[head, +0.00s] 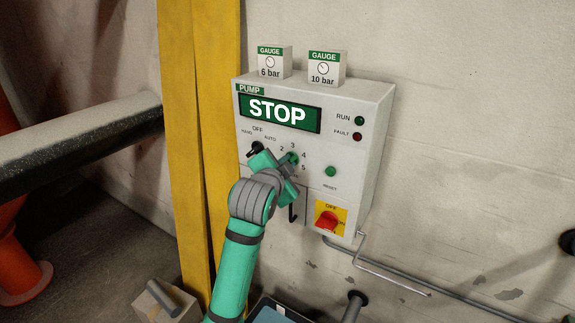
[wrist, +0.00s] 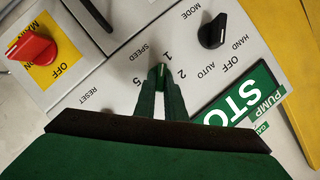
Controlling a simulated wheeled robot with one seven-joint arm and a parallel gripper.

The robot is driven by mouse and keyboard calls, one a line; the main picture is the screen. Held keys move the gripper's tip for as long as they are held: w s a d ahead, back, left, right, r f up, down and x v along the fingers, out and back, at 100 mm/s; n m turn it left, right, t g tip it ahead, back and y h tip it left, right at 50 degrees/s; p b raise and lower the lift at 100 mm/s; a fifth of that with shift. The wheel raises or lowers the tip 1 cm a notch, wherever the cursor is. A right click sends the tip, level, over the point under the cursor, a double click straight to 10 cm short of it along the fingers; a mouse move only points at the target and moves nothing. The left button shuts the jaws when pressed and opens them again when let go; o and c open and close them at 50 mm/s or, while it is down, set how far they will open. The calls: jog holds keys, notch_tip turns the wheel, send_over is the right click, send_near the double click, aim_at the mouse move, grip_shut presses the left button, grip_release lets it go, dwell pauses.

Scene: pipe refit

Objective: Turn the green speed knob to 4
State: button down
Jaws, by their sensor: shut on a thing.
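In the wrist view the knob (wrist: 158,72) is between the fingertips (wrist: 159,80) of my gripper. There, SPEED, 1, 2 and 5 show, while 3 and 4 are hidden by the fingers. I cannot tell which number the knob points at.
The pump panel (head: 350,175) has a STOP display (head: 279,113), a black mode knob (wrist: 212,31), a green reset button (head: 331,171) and a red switch (head: 327,221). Two gauge boxes (head: 274,61) (head: 327,69) stand on top. A yellow post (head: 185,120) is close on the left.

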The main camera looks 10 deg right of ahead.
jog(key=shift+w+a+n+g+h, duration=0.15)
jog(key=shift+n+g+h, duration=0.35)
jog(key=shift+n, duration=0.55)
jog(key=shift+w+a+n+g+h, duration=0.1)
jog(key=shift+n+g+h, duration=0.2)
jog(key=shift+n+g, duration=0.55)
jog(key=shift+w+a+n+g+h, duration=0.15)
jog(key=shift+n+g+h, duration=0.3)
jog(key=shift+n, duration=0.75)
jog(key=shift+f, duration=0.1)
jog(key=c, duration=1.8)
grip_release()
jog(key=shift+d, duration=0.1)
